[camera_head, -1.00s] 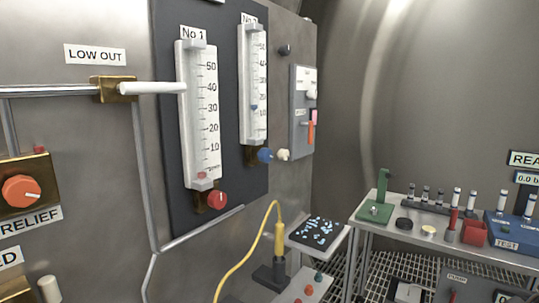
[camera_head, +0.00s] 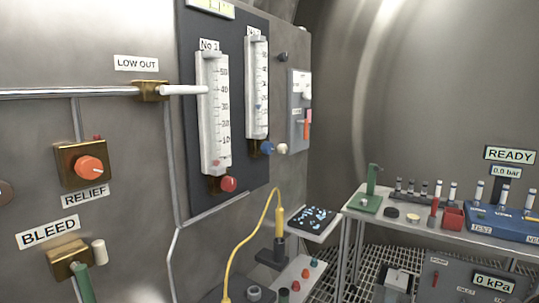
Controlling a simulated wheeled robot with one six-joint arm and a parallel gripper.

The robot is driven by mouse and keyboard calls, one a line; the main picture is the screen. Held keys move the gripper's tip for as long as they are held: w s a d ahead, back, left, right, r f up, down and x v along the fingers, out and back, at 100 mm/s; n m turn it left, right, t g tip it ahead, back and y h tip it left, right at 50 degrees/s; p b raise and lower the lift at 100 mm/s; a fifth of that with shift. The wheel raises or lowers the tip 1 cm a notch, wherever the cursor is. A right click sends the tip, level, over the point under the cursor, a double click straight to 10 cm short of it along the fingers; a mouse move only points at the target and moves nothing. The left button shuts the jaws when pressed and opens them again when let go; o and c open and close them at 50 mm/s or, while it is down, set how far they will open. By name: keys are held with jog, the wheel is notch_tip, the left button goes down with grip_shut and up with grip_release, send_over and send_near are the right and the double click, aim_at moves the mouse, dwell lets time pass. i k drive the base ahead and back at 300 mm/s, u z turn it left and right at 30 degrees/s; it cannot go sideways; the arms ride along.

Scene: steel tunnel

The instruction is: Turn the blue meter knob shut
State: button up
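The blue meter knob (camera_head: 266,148) sits at the foot of the second, farther flow meter (camera_head: 256,88) on the dark wall panel. A small dark blue float shows partway up that meter's tube. The nearer meter, labelled No 1 (camera_head: 214,112), has a red knob (camera_head: 228,184) at its foot and a red float low in its tube. I cannot tell from this view how far the blue knob is turned. My gripper is not in view.
A cream knob (camera_head: 281,149) sits close right of the blue knob. A grey switch box (camera_head: 299,108) is beyond it. Below stand a yellow cable tool (camera_head: 279,222) and a tray of blue bits (camera_head: 313,219). A bench (camera_head: 450,229) with instruments stands right. Relief (camera_head: 89,166) and bleed valves are left.

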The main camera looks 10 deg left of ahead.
aim_at(267, 147)
jog(key=z, duration=0.1)
jog(key=i, duration=1.15)
jog(key=u, duration=0.65)
